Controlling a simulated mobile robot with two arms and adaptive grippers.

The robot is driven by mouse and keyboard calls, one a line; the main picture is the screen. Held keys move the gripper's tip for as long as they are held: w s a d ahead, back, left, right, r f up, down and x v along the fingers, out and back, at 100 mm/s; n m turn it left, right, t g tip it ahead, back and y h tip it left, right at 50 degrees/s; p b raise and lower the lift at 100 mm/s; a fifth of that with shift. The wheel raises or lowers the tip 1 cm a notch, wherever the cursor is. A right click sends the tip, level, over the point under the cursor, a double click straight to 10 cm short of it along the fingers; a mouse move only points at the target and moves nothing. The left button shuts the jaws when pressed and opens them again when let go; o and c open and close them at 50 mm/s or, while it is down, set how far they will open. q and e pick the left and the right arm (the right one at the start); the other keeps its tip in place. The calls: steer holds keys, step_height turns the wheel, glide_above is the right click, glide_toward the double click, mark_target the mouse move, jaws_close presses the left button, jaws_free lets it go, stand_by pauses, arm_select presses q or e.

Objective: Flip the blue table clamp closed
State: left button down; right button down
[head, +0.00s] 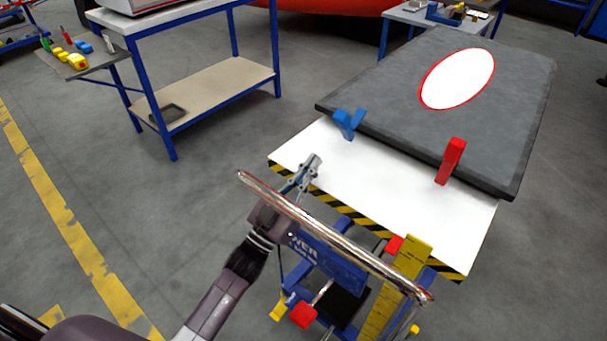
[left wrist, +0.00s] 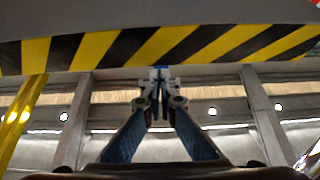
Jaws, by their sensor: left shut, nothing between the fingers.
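The blue table clamp (head: 345,123) sits at the near left edge of a dark grey slab (head: 445,100). Its two blue parts spread apart in a V, so it looks open. My left gripper (head: 313,163) is shut and empty near the front left edge of the white table (head: 390,190), short of the blue clamp and apart from it. In the left wrist view the closed fingers (left wrist: 158,84) point at the striped table edge (left wrist: 200,45). A small blue patch shows just beyond the tips; I cannot tell what it is. My right gripper is not in view.
A red clamp (head: 451,161) stands upright on the slab's near edge. A shiny metal rail (head: 330,235) crosses in front of the table, close to my left arm. A blue workbench (head: 205,92) stands at back left. Open floor lies on the left.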

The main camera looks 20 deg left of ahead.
mark_target(339, 125)
arm_select(q)
steer(key=x, duration=0.8)
steer(key=shift+w+d, duration=0.1)
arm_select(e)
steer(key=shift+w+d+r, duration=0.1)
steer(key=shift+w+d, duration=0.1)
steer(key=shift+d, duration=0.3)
arm_select(q)
steer(key=r+p, duration=0.1)
steer(key=p, duration=0.3)
steer(key=shift+w+r+g, duration=0.2)
steer(key=shift+w+g, duration=0.05)
steer(key=shift+g, duration=0.15)
steer(key=shift+d+f+p, duration=0.1)
steer(key=shift+p, duration=0.3)
steer(key=shift+f+y, duration=0.1)
steer(key=shift+y, duration=0.2)
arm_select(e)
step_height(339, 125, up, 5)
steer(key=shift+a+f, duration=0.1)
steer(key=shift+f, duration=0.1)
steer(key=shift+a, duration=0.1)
